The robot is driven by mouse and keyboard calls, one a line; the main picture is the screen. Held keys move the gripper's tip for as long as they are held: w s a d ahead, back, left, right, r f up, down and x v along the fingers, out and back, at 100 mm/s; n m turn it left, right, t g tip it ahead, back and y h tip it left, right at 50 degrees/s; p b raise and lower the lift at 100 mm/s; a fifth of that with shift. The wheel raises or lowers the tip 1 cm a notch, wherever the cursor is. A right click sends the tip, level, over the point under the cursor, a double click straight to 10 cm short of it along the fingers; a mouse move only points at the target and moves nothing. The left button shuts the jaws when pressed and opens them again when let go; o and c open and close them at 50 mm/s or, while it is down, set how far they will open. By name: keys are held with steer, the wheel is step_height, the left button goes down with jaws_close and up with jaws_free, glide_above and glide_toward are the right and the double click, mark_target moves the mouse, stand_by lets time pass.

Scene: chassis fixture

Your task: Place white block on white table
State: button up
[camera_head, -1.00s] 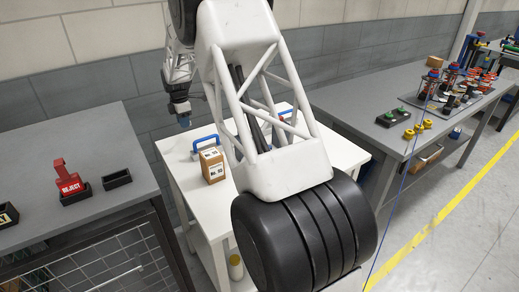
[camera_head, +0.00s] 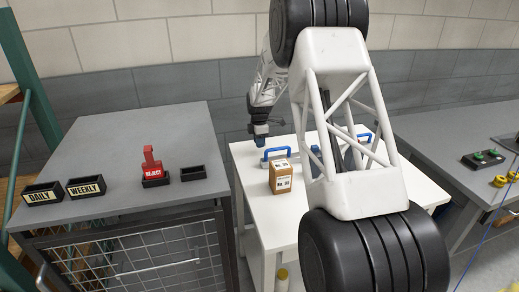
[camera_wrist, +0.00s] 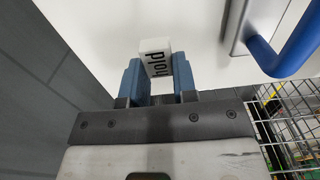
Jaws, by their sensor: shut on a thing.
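The white block (camera_wrist: 155,57) has "hold" printed on it in black. In the wrist view it sits between the two blue fingers of my gripper (camera_wrist: 156,66), which is shut on it. In the head view my gripper (camera_head: 260,139) points down near the back left of the white table (camera_head: 283,228). The block cannot be made out in that view. The white tabletop also shows beyond the fingers in the wrist view (camera_wrist: 190,20); the gap between block and table cannot be told.
A cardboard box (camera_head: 281,178) and a blue handle (camera_head: 277,153) are on the white table; a blue handle also shows close right in the wrist view (camera_wrist: 287,50). A grey bench (camera_head: 125,140) at left holds a red REJECT piece (camera_head: 152,167) and small black bins.

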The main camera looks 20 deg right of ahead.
mark_target(259, 153)
steer(key=shift+f, duration=0.1)
steer(key=shift+f, duration=1.75)
steer(key=shift+f, duration=0.15)
steer(key=o, duration=0.9)
step_height(259, 153, up, 12)
steer(key=shift+r, duration=0.15)
